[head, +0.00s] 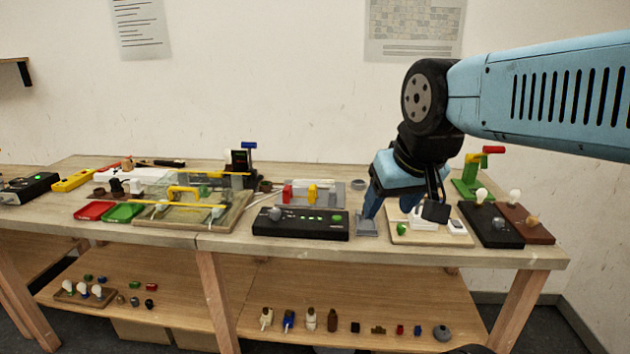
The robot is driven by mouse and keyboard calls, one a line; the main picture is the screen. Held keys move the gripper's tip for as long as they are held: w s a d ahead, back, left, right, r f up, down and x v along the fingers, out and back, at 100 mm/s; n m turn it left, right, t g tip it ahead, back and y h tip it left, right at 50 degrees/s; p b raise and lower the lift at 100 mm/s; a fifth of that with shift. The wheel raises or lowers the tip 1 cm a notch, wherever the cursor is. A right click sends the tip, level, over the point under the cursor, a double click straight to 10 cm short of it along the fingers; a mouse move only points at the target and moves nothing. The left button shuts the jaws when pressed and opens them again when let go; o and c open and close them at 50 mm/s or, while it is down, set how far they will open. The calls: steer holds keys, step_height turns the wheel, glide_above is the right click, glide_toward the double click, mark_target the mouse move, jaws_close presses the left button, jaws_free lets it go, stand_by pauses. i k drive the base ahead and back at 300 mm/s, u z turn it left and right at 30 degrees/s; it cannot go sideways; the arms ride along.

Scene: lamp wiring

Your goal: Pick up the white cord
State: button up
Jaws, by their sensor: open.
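My gripper (371,212) hangs from the blue arm above the bench top at the right of the middle, pointing down. It is open, with nothing seen between its fingers. It is just above or beside a small grey block (367,227); I cannot tell whether they touch. No white cord can be made out for certain. On the lower shelf stand two small pale pieces, a cream one (266,319) and a white one (310,320), each with a narrow top. They are too small to tell whether either is the cord. My gripper is well above and apart from both.
A black box with green lights (300,231) is left of my gripper. A pale board (405,238) with white parts, and dark and brown bulb blocks (491,232), stand right. A clear-walled tray (190,218) is further left. The lower shelf (225,285) has bare room behind its row of small parts.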

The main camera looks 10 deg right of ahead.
mark_target(322, 184)
steer(key=z, duration=0.05)
steer(key=i, duration=1.25)
